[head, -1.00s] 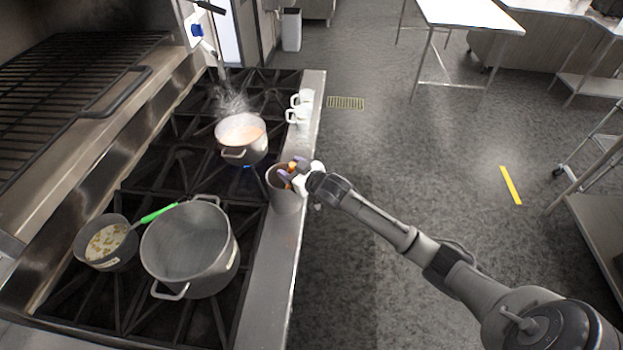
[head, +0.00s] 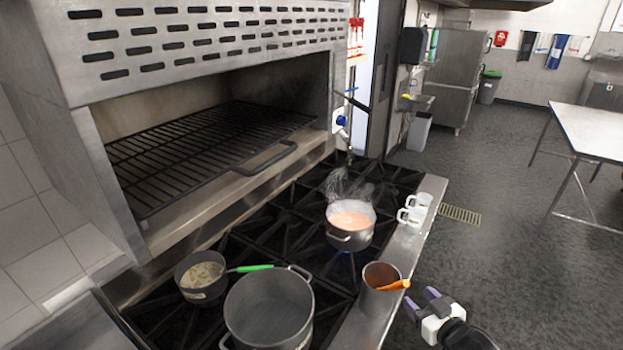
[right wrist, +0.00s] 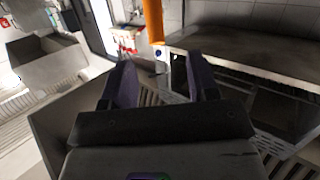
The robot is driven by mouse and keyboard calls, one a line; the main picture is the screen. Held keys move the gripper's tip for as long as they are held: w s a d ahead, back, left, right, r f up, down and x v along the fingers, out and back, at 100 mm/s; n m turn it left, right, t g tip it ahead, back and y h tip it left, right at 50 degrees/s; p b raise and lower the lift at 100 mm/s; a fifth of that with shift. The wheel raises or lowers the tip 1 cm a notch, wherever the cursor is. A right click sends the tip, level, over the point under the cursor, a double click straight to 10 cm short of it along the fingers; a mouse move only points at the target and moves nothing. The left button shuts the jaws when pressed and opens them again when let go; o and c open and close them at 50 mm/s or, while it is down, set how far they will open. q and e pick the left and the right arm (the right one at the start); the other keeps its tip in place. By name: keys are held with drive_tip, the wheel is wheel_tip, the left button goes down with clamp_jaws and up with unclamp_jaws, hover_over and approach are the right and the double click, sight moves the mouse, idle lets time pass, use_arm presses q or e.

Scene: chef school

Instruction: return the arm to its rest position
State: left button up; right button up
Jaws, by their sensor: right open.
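My right gripper (head: 421,299) is at the bottom right of the head view, just right of the stove's front ledge. Its purple-tipped fingers are apart and nothing shows between them. In the right wrist view the open fingers (right wrist: 162,85) point forward. A grey cylindrical container (head: 380,297) stands on the ledge to the left of the gripper, with a gap between them. An orange handle (head: 393,285) sticks out over its rim toward the gripper; an orange piece (right wrist: 153,20) also shows beyond the fingertips in the right wrist view. My left gripper is not in view.
A steaming pot (head: 350,238), a large empty pot (head: 268,318) and a small pan (head: 203,283) with a green handle stand on the stove. White mugs (head: 412,216) stand on the ledge. A grill oven (head: 200,150) rises behind. Open floor lies right; a table (head: 595,132) stands beyond.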

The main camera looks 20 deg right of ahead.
drive_tip(key=shift+f, duration=0.15)
drive_tip(key=s+a+f+g, duration=0.4)
drive_tip(key=s+a+f, duration=0.15)
drive_tip(key=s, duration=0.45)
drive_tip(key=s+a+f+n+g, duration=0.1)
drive_tip(key=s+a+f+g, duration=0.3)
drive_tip(key=s+a, duration=0.4)
drive_tip(key=s+a+f+g, duration=0.3)
drive_tip(key=s+a+f, duration=0.2)
drive_tip(key=s, duration=0.6)
wheel_tip(320, 180, up, 15)
drive_tip(key=p, duration=1.5)
drive_tip(key=shift+r+g, duration=0.15)
drive_tip(key=shift+g, duration=0.15)
